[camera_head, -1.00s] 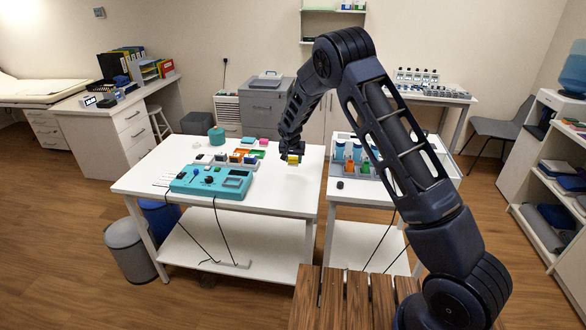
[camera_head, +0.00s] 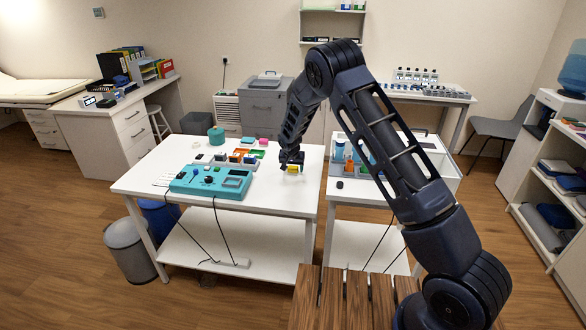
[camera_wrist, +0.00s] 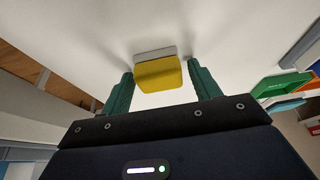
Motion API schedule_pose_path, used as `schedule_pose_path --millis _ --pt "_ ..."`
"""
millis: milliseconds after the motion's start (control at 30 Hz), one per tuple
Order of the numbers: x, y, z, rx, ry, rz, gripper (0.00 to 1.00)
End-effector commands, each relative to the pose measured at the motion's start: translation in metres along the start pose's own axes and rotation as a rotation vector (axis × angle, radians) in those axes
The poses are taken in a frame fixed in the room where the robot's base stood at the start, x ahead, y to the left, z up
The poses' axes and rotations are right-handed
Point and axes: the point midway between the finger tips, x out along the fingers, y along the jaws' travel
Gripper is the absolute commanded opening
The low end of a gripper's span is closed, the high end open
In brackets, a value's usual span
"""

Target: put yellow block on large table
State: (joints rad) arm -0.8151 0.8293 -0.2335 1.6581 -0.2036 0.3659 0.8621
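The yellow block (camera_head: 293,169) is on the white top of the large table (camera_head: 268,193), near its right edge. In the wrist view the yellow block (camera_wrist: 160,73) lies between the two green fingers of my gripper (camera_wrist: 162,78), with a gap on each side. A grey strip shows along its far side. My gripper (camera_head: 291,162) is low over the table, open around the block.
A teal control box (camera_head: 211,181) stands on the table's left part, with small coloured trays behind it. A second white table with blue bottles (camera_head: 340,150) stands to the right across a narrow gap. The table's front right is clear.

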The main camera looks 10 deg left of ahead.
Motion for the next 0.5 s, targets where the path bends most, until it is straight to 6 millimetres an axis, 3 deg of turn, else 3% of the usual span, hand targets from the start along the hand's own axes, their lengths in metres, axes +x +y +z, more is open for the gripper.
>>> schedule_pose_path --millis 333,500 --pt "-0.002 0.000 -0.001 0.000 0.000 0.000 0.67" --pt "-0.018 -0.001 -0.002 0.000 0.002 -0.001 0.67"
